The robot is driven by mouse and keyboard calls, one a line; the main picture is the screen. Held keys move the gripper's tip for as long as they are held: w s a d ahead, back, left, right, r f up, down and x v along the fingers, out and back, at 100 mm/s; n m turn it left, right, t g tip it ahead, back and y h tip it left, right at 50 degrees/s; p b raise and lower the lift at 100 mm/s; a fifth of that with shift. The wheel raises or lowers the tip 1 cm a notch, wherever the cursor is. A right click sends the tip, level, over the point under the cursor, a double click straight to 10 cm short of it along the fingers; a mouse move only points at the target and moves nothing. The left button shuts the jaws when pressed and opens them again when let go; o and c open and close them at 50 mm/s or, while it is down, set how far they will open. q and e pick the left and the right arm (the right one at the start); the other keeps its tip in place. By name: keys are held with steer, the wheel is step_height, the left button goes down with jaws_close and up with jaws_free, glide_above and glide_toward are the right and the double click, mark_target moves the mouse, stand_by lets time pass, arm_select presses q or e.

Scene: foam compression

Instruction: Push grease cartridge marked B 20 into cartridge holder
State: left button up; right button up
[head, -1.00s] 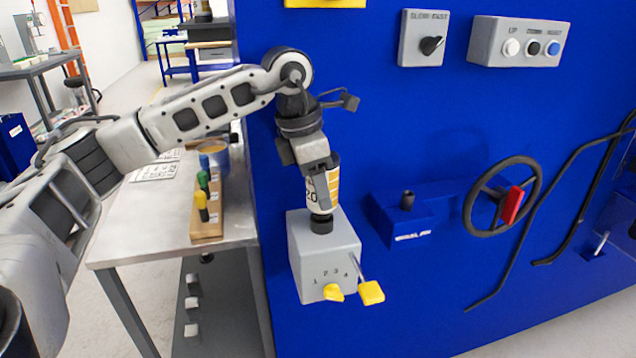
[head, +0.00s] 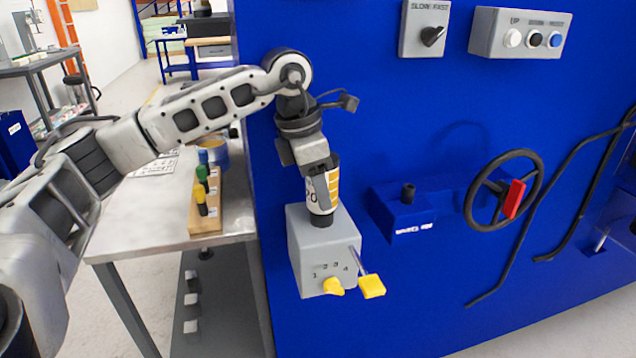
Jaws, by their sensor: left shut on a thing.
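The grease cartridge (head: 322,190) is white with a yellow-orange block pattern and a dark lower end; the digits "20" partly show on its side. My left gripper (head: 312,168) is shut on its upper part from above. The cartridge is slightly tilted, and its dark lower end meets the top of a grey box (head: 318,255) on the blue panel. That dark end hides the opening, so I cannot tell how deep the cartridge sits. My right gripper is not in view.
A metal table (head: 130,235) at left carries a wooden rack (head: 207,222) with yellow, green and blue-topped cartridges. The blue panel (head: 440,130) holds a black handwheel (head: 503,190) with a red handle, a blue block (head: 402,212) and switch boxes (head: 520,40).

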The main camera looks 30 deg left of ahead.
arm_select(q)
steer(key=shift+f, duration=0.35)
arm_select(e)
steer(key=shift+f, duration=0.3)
arm_select(q)
steer(key=o, duration=1.2)
steer(key=shift+c, duration=0.2)
steer(key=shift+r, duration=0.1)
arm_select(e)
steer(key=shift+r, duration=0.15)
arm_select(q)
steer(key=shift+w+d+p+v, duration=0.15)
steer(key=shift+p+v, duration=0.6)
steer(key=shift+v, duration=0.2)
steer(key=shift+w+d+p+v, duration=0.2)
steer(key=shift+p+v, duration=0.5)
steer(key=shift+v, duration=0.25)
steer(key=shift+w+d+p+v, duration=0.1)
steer(key=shift+w+p+v, duration=0.05)
steer(key=shift+p+v, duration=0.7)
steer(key=shift+r, duration=0.3)
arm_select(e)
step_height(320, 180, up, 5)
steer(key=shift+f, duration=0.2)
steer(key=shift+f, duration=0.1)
